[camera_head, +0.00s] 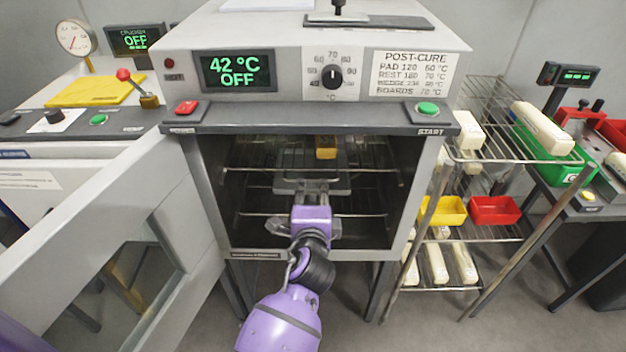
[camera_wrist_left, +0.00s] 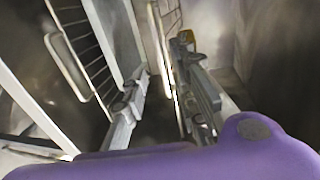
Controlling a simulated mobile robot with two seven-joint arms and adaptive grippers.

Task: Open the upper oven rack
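The oven (camera_head: 395,125) stands in front of me with its door (camera_head: 110,235) swung open to the left. Inside, the upper rack (camera_head: 368,172) is a wire shelf carrying a grey plate (camera_head: 335,187) and a small yellow block (camera_head: 326,153). My left gripper (camera_head: 311,186) reaches into the oven mouth at the front of the upper rack. In the left wrist view, its two fingers (camera_wrist_left: 165,70) stand apart, with a thin pale edge between them. I cannot tell whether they touch the rack. My right gripper is not in view.
A lower wire rack (camera_head: 350,222) lies below in the oven. A wire trolley (camera_head: 480,155) with yellow and red bins stands close on the right. The open door limits room on the left. Floor shows in front of the oven.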

